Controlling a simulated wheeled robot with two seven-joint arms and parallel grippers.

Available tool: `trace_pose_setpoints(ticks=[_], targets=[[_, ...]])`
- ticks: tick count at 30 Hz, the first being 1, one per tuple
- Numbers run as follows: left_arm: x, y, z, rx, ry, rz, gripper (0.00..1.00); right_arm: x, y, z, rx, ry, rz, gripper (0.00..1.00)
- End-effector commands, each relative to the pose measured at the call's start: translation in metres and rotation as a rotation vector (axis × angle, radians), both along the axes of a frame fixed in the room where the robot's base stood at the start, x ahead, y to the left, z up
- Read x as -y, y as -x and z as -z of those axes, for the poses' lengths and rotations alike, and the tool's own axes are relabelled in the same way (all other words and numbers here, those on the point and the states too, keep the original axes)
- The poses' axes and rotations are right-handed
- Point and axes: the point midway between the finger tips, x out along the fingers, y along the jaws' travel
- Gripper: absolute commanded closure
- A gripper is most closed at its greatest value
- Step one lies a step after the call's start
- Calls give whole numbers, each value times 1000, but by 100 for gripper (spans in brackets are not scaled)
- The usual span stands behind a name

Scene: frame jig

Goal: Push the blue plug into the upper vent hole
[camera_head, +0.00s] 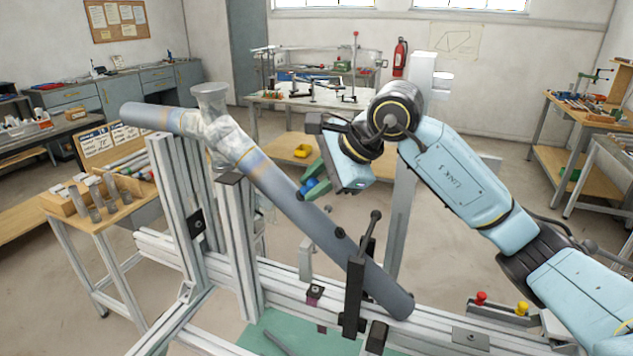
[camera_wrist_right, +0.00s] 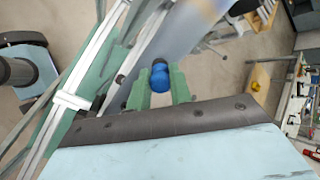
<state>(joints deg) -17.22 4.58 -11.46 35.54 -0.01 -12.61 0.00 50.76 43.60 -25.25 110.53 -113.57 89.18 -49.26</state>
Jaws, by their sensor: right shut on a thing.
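The grey tube (camera_head: 295,200) runs slanted across the frame jig, high at the left and low at the right. My right gripper (camera_head: 313,183) is over the tube's upper middle, shut on the blue plug (camera_head: 310,184). In the right wrist view the plug (camera_wrist_right: 159,79) sits between the two green fingers, its far end against or just in front of the tube (camera_wrist_right: 180,38). I cannot tell whether it touches. The upper vent hole is not clearly visible. A dark round spot (camera_head: 340,233) shows lower on the tube. My left gripper is out of view.
A dark upright clamp (camera_head: 354,290) stands at the tube's lower end. Aluminium posts (camera_head: 240,240) support its upper part, beneath a glassy funnel-shaped piece (camera_head: 209,98). A wooden side table (camera_head: 75,215) stands at the left. Open air surrounds the gripper above the tube.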

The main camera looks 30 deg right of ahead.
Motion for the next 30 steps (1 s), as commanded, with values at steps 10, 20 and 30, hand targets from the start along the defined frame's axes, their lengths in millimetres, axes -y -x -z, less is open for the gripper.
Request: trace_pose_setpoints(ticks=[10, 20, 30], targets=[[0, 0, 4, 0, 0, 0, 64, -3, -4, 6, -1, 0, 0, 100], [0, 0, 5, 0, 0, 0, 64, -4, -5, 8, 0, 1, -1, 58], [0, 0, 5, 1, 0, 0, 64, -3, -4, 6, 1, 0, 0, 54]])
